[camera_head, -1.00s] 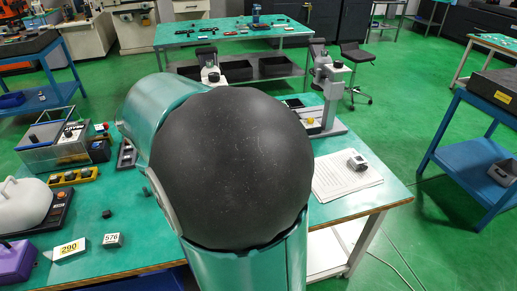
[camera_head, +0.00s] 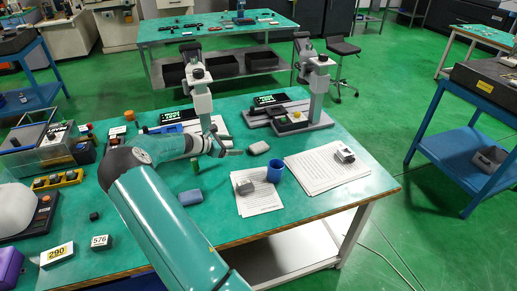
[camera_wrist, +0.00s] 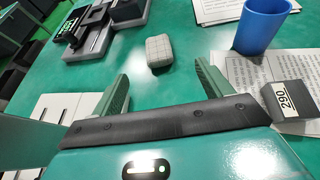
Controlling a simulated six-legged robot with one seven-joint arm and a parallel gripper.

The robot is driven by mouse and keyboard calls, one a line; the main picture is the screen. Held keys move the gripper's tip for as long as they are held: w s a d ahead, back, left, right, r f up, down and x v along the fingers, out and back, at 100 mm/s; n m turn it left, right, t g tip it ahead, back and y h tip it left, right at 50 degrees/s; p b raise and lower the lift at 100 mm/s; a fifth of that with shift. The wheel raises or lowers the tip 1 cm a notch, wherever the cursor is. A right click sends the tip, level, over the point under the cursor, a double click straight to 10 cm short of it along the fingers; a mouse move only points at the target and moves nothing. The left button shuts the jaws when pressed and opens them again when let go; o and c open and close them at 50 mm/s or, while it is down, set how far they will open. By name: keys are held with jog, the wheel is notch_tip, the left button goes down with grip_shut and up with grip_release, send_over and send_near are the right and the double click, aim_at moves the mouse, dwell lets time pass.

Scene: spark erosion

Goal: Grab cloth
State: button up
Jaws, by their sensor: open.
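A small folded pale grey-beige cloth (camera_wrist: 159,52) with a grid pattern lies on the green table. In the head view the same pale piece (camera_head: 258,147) lies in the middle of the table, right of my gripper (camera_head: 217,160). In the wrist view my gripper (camera_wrist: 162,82) is open and empty. The cloth lies beyond its fingertips, roughly centred between them, and is not touched. A blue-grey rounded piece (camera_head: 190,197) lies nearer the table's front; I cannot tell whether it is cloth or sponge.
A blue cup (camera_head: 274,172) and a grey block (camera_head: 245,187) stand by a paper sheet (camera_head: 262,203), right of my gripper. Two upright stands (camera_head: 200,90) (camera_head: 319,85) rise behind. A paper stack (camera_head: 318,172) lies right. The table's front right is bare.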

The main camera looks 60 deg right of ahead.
jog(key=shift+s+d+f+n, duration=0.15)
jog(key=shift+d+f, duration=0.1)
jog(key=shift+d, duration=0.15)
jog(key=shift+s+d+f+n, duration=0.1)
jog(key=shift+d+f+n, duration=0.1)
jog(key=shift+d, duration=0.15)
send_near(263, 144)
jog(key=x, duration=0.3)
jog(key=shift+s+d+f, duration=0.1)
jog(key=shift+s+f, duration=0.05)
jog(key=shift+f, duration=0.1)
jog(key=x, duration=0.4)
jog(key=shift+d+f, duration=0.1)
jog(key=shift+d, duration=0.35)
jog(key=c, duration=1.1)
jog(key=shift+o, duration=0.2)
